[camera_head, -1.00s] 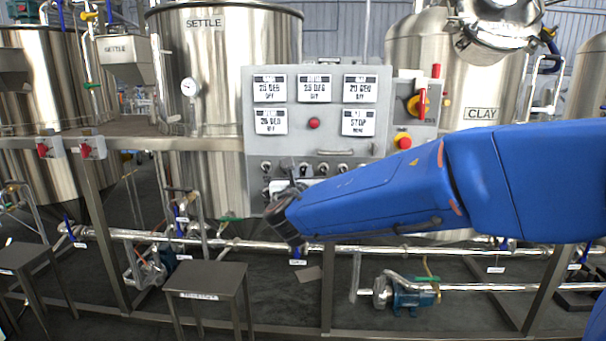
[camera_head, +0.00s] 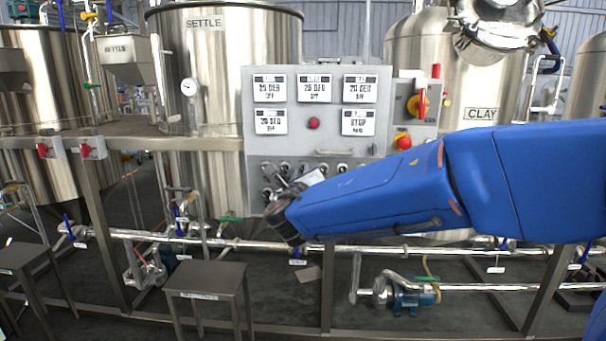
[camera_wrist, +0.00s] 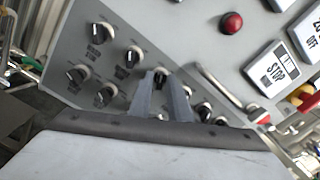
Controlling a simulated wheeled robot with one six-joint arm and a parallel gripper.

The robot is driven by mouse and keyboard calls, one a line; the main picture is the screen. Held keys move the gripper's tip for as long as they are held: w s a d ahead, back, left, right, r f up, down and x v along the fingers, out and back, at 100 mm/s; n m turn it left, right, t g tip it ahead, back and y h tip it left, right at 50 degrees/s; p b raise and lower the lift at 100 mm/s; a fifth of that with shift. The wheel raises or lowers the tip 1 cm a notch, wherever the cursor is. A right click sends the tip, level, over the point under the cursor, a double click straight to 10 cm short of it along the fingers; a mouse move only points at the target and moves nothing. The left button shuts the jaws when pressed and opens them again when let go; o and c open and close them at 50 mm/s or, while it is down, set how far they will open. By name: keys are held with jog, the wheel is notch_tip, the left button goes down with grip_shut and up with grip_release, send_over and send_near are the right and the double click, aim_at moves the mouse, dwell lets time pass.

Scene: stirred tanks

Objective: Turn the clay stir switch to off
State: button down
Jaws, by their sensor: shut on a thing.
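The grey control panel (camera_head: 250,185) has rows of small black knobs along its lower part. In the wrist view, my gripper (camera_wrist: 164,77) has its two grey fingers on either side of one switch knob (camera_wrist: 161,86) and is shut on it. The fingers and the gripper body hide most of that knob and its label, so I cannot read its name or setting. In the head view, my gripper (camera_head: 296,186) is against the lower panel, partly hidden by my blue arm. The tank with the CLAY sign (camera_head: 480,114) stands at the right.
Other knobs (camera_wrist: 133,57) sit close beside my fingers. A metal handle (camera_wrist: 222,88) sticks out to their right. A red button (camera_wrist: 231,23) and white displays (camera_head: 271,121) are above. Pipes (camera_head: 230,242) run below.

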jog(key=c, duration=1.9)
grip_release()
jog(key=shift+o, duration=0.2)
jog(key=shift+s, duration=0.15)
jog(key=s, duration=1.7)
jog(key=shift+a, duration=0.3)
